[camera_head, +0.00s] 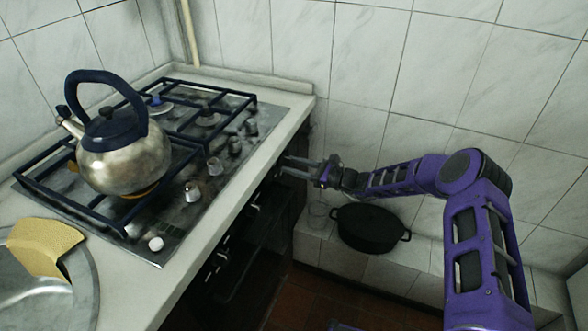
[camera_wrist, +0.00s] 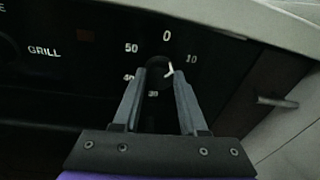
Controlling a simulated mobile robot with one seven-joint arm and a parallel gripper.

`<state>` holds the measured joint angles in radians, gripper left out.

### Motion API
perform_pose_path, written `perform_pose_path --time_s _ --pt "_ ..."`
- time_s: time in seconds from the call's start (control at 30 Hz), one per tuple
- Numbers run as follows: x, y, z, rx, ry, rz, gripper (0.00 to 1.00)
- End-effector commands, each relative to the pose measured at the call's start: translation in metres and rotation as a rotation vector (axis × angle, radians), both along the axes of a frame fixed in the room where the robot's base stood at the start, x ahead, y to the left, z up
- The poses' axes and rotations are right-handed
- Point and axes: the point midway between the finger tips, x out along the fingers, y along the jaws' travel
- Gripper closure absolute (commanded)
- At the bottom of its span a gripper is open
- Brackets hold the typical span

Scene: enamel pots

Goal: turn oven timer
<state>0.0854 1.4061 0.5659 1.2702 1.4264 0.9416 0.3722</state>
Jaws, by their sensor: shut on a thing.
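The oven timer is a dark round knob (camera_wrist: 157,77) on the black oven panel (camera_wrist: 70,80), with white numbers around it in the wrist view. 0 is at the top, 10 at upper right, 50 at upper left, and 40 and 30 lower, partly covered by my fingers. A short white mark on the knob's right side sits below the gap between 0 and 10. My gripper (camera_wrist: 161,78) is shut on the knob, one finger on each side. In the head view my gripper (camera_head: 288,167) reaches the oven front at its far right end; the knob cannot be made out there.
A steel kettle (camera_head: 125,163) stands on the gas hob (camera_head: 178,215) above the oven. A dark pot (camera_head: 369,229) sits on the tiled ledge (camera_head: 335,257) below my arm. A yellow cloth or sponge (camera_head: 42,247) lies at the sink (camera_head: 85,285). Tiled wall is behind my arm.

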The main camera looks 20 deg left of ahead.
Motion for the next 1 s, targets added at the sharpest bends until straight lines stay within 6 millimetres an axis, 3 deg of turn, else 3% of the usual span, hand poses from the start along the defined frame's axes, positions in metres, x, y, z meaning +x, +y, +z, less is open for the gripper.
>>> perform_pose_path --time_s 0.5,1.0 --pt "0.0013 -0.0007 -0.0001 0.027 0.359 0.0 1.0" --pt "0.0015 -0.0007 -0.0004 0.033 0.44 0.0 1.0"
